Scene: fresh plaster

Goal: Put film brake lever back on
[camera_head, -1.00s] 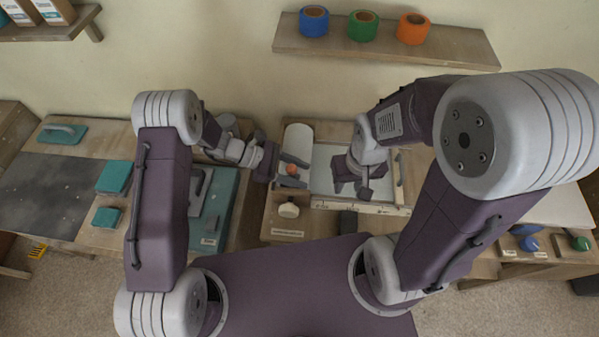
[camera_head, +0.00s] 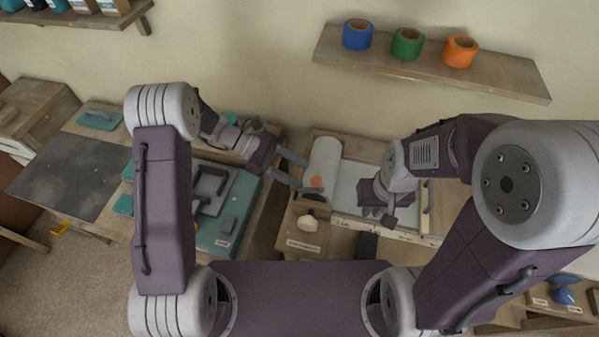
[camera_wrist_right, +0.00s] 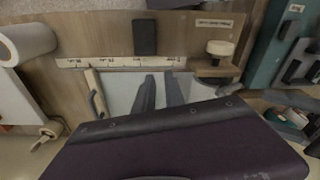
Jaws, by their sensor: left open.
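A white film roll (camera_head: 325,160) lies at the left end of the wooden bench unit, with a small orange part (camera_head: 316,182) at its near end. A cream knob-like piece (camera_head: 307,222) stands on wood in front of it and also shows in the right wrist view (camera_wrist_right: 220,48). I cannot tell which piece is the brake lever. My left gripper (camera_head: 300,172) is open, its fingers just left of the roll and orange part; contact is unclear. My right gripper (camera_head: 379,214) is over the pale panel (camera_head: 350,190); in the wrist view its fingers (camera_wrist_right: 159,78) are apart and empty.
A dark block (camera_head: 367,245) lies at the unit's front edge. A ruler strip (camera_wrist_right: 120,62) runs along the panel. A teal case (camera_head: 235,215) with grey tools is at the left. Tape rolls stand on the wall shelf (camera_head: 430,75).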

